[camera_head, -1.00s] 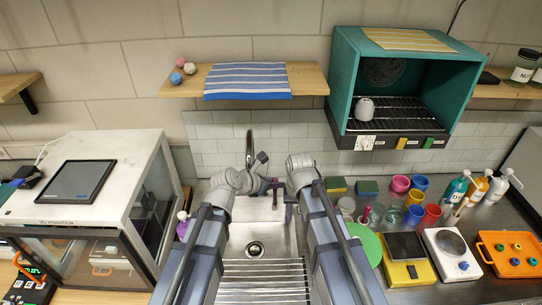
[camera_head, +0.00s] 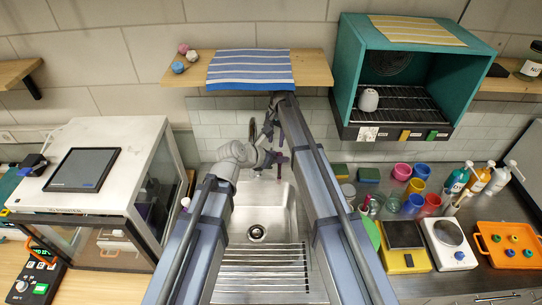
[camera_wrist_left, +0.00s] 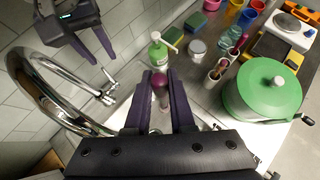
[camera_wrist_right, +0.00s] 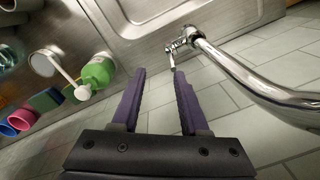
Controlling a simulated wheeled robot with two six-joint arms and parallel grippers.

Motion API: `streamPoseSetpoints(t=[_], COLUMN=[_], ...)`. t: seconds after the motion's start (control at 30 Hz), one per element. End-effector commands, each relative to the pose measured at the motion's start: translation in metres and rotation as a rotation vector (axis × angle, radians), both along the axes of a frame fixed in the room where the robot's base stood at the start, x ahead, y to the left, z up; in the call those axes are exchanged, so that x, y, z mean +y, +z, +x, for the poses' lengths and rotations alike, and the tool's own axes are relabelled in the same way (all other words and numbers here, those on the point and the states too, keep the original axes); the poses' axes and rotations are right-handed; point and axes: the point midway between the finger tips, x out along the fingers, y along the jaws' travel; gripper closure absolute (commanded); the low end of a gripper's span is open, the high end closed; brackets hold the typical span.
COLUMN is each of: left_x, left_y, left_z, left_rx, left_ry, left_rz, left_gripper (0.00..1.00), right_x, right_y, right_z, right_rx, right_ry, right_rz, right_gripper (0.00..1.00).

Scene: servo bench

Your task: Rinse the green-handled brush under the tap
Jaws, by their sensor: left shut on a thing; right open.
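My left gripper (camera_head: 277,158) is over the sink (camera_head: 262,210). In the left wrist view it (camera_wrist_left: 160,76) is shut on a slim brush-like thing with a maroon, rounded handle end (camera_wrist_left: 160,82); its lower part is mostly hidden and I see no green on it. The steel tap (camera_head: 252,129) curves up behind the sink; its spout also shows in the left wrist view (camera_wrist_left: 50,98). My right gripper (camera_head: 271,122) is open and empty, higher, beside the tap. In the right wrist view its fingertips (camera_wrist_right: 160,73) are near the tap's small lever (camera_wrist_right: 174,56). Running water cannot be made out.
A green pump bottle (camera_wrist_left: 158,52) stands near the sink's right edge. Cups (camera_head: 418,186), a green-lidded pot (camera_wrist_left: 262,92) and a hotplate (camera_head: 449,243) stand right. A shelf (camera_head: 312,68) with a striped cloth (camera_head: 250,70) overhangs the tap. A printer (camera_head: 95,190) stands left.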

Motion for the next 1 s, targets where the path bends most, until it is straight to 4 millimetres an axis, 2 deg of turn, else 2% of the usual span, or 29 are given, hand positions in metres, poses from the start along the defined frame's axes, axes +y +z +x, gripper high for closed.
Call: streamPoseSetpoints(t=[0.03, 0.13, 0.57, 0.77, 1.0], left_x=[0.000, 0.000, 0.000, 0.000, 0.000], left_y=[0.001, 0.001, -0.007, -0.026, -0.058], left_z=[0.000, 0.000, 0.000, 0.000, 0.000], left_rx=[0.000, 0.000, 0.000, 0.000, 0.000], left_ry=[0.000, 0.000, 0.000, 0.000, 0.000], left_rz=[0.000, 0.000, 0.000, 0.000, 0.000], left_gripper=[1.00, 1.00, 1.00, 1.00, 1.00], right_x=[0.006, 0.012, 0.015, 0.015, 0.017], right_y=[0.001, 0.001, -0.007, -0.026, -0.058], right_z=[0.013, 0.021, 0.023, 0.023, 0.024], right_rx=[0.002, 0.004, 0.004, 0.004, 0.004], right_ry=[-0.014, -0.035, -0.045, -0.044, -0.044], right_rz=[0.002, 0.004, 0.005, 0.005, 0.005], right_gripper=[0.56, 0.56, 0.56, 0.56, 0.56])
